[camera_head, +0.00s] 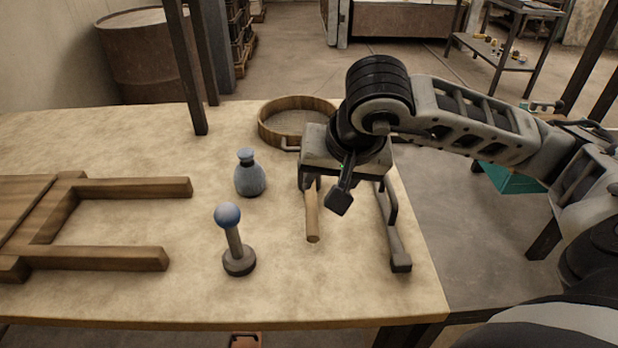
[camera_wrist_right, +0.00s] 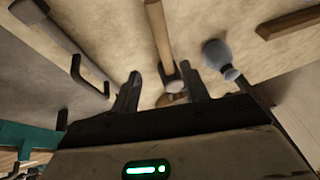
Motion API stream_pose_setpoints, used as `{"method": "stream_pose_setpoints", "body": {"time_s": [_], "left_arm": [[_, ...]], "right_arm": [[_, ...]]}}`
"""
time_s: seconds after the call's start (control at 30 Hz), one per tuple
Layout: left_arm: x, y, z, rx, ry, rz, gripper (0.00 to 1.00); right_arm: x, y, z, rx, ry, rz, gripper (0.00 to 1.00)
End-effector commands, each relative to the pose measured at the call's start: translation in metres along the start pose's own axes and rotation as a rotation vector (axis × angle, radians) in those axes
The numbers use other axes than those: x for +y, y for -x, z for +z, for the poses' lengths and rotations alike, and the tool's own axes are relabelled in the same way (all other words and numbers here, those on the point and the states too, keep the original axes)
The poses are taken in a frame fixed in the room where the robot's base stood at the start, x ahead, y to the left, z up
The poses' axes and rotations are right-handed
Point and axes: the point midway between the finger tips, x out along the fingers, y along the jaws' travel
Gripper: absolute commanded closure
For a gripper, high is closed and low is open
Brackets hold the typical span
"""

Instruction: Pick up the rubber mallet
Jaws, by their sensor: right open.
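The rubber mallet lies on the table, its wooden handle (camera_head: 312,218) pointing toward the front edge in the head view. Its head is hidden under my right gripper (camera_head: 343,188) there. In the right wrist view the handle (camera_wrist_right: 160,35) runs down from the top edge to a grey head (camera_wrist_right: 173,84). My right gripper (camera_wrist_right: 162,90) is open, with the mallet's head end showing between its two fingers. The fingers look apart from the mallet; the exact height above it is hard to tell. My left gripper is not in view.
A grey tool with a handle (camera_head: 399,247) lies right of the mallet. A blue-grey vase (camera_head: 250,178) and a blue-knobbed stand (camera_head: 238,260) are to the left. A round wooden sieve (camera_head: 272,138) is behind. A wooden frame (camera_head: 125,188) lies far left. The front table (camera_head: 300,290) is clear.

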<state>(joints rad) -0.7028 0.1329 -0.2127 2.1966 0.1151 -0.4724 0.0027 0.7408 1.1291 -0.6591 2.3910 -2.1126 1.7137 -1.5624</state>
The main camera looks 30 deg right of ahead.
Motion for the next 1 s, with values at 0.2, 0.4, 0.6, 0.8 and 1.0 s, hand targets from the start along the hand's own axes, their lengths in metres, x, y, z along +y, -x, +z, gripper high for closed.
{"method": "stream_pose_setpoints", "body": {"time_s": [0.2, 0.4, 0.6, 0.8, 1.0], "left_arm": [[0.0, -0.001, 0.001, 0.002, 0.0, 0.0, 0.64], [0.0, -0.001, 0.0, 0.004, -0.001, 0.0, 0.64], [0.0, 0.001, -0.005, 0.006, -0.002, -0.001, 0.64], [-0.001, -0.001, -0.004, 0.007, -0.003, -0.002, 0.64], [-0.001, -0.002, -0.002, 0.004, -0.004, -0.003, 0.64]], "right_arm": [[-0.001, -0.037, 0.001, -0.004, -0.002, 0.0, 0.55], [-0.002, -0.049, 0.001, -0.005, 0.0, -0.002, 0.55], [-0.009, -0.078, 0.001, -0.007, -0.001, -0.002, 0.55], [-0.008, -0.097, 0.0, -0.003, -0.001, -0.002, 0.55], [-0.008, -0.097, 0.0, -0.002, 0.0, -0.003, 0.55]]}}
